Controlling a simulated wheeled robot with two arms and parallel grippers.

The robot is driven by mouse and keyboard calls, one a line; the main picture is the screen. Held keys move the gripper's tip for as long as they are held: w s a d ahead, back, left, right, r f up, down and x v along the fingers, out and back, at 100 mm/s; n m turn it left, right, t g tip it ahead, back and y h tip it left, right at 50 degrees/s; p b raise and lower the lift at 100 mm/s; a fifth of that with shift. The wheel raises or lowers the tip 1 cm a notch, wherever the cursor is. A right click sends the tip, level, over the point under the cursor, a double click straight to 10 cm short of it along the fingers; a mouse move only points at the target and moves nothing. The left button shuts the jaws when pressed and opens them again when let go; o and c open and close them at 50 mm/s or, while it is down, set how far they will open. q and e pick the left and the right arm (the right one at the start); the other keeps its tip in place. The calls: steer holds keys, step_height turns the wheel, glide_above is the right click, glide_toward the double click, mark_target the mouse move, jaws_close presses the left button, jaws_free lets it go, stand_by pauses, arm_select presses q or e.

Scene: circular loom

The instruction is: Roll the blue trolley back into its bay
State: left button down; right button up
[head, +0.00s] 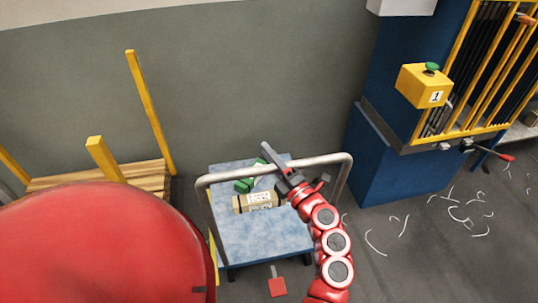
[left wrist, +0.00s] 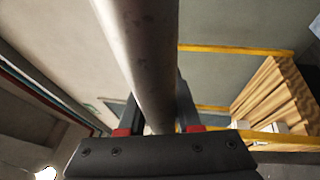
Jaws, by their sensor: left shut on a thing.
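The blue trolley (head: 260,236) stands on the floor near the grey wall, its tubular steel handle (head: 228,176) arching over the deck. On the deck lie a pale labelled bundle or box (head: 257,202) with dark bands and a green item (head: 245,185). My left gripper (head: 276,160) is shut on the handle's top bar, right of its middle. In the left wrist view the steel bar (left wrist: 143,60) runs between the jaws. My right gripper is out of view. I cannot tell where the bay's limits are; a yellow strip (head: 213,262) shows at the trolley's left side.
A wooden pallet stack (head: 148,176) with yellow posts (head: 150,110) stands left of the trolley. A blue machine cabinet (head: 385,150) with a yellow button box (head: 425,86) stands right. White scraps (head: 460,214) litter the floor there. A red pad (head: 277,285) is at the trolley's front.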

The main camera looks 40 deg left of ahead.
arm_select(q)
steer(key=shift+f, duration=0.35)
steer(key=w+a+b, duration=0.2)
steer(key=w+a, duration=0.2)
steer(key=shift+a+b, duration=0.35)
steer(key=shift+b, duration=0.05)
steer(key=c, duration=1)
jaws_free()
steer(key=o, duration=0.4)
steer(key=shift+w+a, duration=0.15)
steer(key=shift+w, duration=0.05)
steer(key=shift+s+r, duration=0.1)
